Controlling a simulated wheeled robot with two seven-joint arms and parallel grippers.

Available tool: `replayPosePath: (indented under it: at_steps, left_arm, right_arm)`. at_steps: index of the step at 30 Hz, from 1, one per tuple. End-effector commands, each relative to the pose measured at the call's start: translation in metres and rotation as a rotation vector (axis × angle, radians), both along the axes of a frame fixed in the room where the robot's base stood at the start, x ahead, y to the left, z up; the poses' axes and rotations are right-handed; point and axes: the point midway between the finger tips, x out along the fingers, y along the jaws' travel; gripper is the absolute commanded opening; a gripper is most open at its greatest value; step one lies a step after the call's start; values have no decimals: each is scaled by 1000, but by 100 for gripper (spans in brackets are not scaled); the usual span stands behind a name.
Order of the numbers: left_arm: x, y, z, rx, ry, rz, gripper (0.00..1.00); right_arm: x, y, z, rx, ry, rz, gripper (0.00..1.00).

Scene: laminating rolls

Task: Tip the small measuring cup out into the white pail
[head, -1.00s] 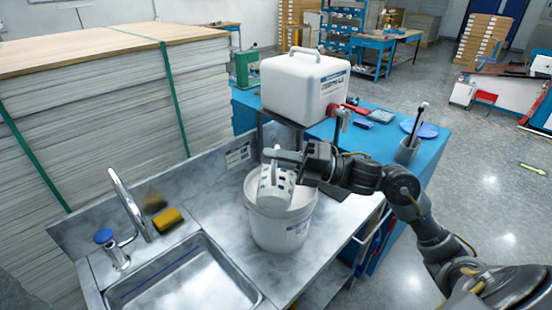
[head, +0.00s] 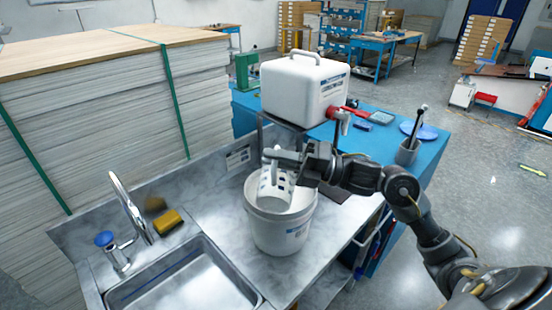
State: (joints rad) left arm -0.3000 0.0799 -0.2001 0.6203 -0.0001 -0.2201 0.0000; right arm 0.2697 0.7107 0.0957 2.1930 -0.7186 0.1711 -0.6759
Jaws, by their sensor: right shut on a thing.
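The white pail (head: 282,235) stands upright on the metal counter to the right of the sink. The small measuring cup (head: 276,194), white with dark marks on its side, is at the pail's mouth, tilted, its lower part inside the rim. My right gripper (head: 280,158) is shut on the measuring cup, above the pail's back rim. Whether anything is in the cup or runs out of it cannot be seen. My left gripper is not in view.
A white canister with a red tap (head: 305,90) stands on a stand behind the pail. The sink (head: 185,280), faucet (head: 130,208) and yellow sponge (head: 168,222) are to the left. A grey mortar with pestle (head: 408,150) stands on the blue table (head: 375,148).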

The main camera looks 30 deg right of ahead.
Motion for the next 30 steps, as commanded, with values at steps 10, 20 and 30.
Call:
replayPosePath:
  at_steps: [10, 20, 30]
  left_arm:
    - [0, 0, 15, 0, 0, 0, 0]
    - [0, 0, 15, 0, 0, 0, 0]
    - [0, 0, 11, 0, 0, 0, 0]
  right_arm:
    - [9, -7, 10, 58, 77, -2, 0]
    - [11, -8, 10, 68, 92, -1, 0]
    - [11, -8, 9, 66, 91, -1, 0]
